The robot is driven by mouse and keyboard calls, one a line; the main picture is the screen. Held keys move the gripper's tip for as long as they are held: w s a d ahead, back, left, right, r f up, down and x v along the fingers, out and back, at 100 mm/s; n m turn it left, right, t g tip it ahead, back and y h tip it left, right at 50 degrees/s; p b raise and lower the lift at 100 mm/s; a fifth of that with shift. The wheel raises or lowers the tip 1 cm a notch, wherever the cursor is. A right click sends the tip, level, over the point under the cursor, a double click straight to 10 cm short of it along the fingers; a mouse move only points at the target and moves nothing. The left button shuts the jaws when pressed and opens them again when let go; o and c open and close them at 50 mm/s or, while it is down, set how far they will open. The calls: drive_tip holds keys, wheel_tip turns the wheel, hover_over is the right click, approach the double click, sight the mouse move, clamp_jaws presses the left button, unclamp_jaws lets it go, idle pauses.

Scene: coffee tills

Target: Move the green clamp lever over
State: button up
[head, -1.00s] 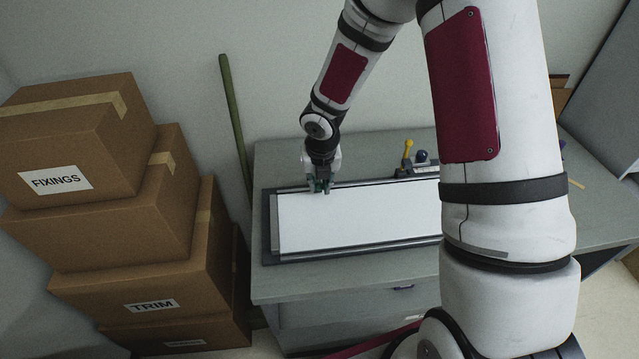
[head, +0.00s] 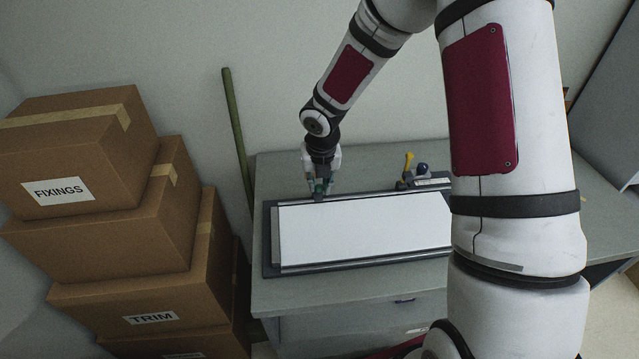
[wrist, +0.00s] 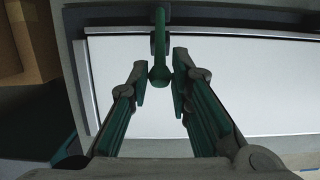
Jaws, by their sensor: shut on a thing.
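The green clamp lever (wrist: 159,45) is at the top middle of the wrist view, on a clamp at the far edge of a white panel in a dark frame (wrist: 218,27). Its rounded end sits between my fingertips. My gripper (wrist: 160,74) is shut on the lever's end, its two green-lined fingers on either side of it. In the head view my gripper (head: 319,191) points down at the panel's far left edge. The lever is too small and covered to make out there.
The white panel (head: 360,232) lies on a grey worktop (head: 350,288). A yellow-knobbed lever (head: 408,162) and a dark blue knob (head: 422,169) stand at the panel's back right. Stacked cardboard boxes (head: 140,235) are at left; a green pole (head: 237,130) leans on the wall.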

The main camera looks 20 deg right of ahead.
drive_tip(key=shift+w+r, duration=0.1)
drive_tip(key=shift+w, duration=0.05)
drive_tip(key=shift+w+d+r, duration=0.1)
drive_tip(key=shift+w+r, duration=0.3)
drive_tip(key=shift+w, duration=0.15)
drive_tip(key=shift+w+d+r, duration=0.1)
drive_tip(key=shift+w+r, duration=0.25)
drive_tip(key=shift+w, duration=0.2)
drive_tip(key=shift+w+d+r+b, duration=0.15)
drive_tip(key=shift+w+r+b, duration=0.15)
drive_tip(key=shift+w, duration=0.4)
drive_tip(key=shift+w+d+r+b, duration=0.2)
drive_tip(key=shift+w+b, duration=0.1)
drive_tip(key=shift+w, duration=0.4)
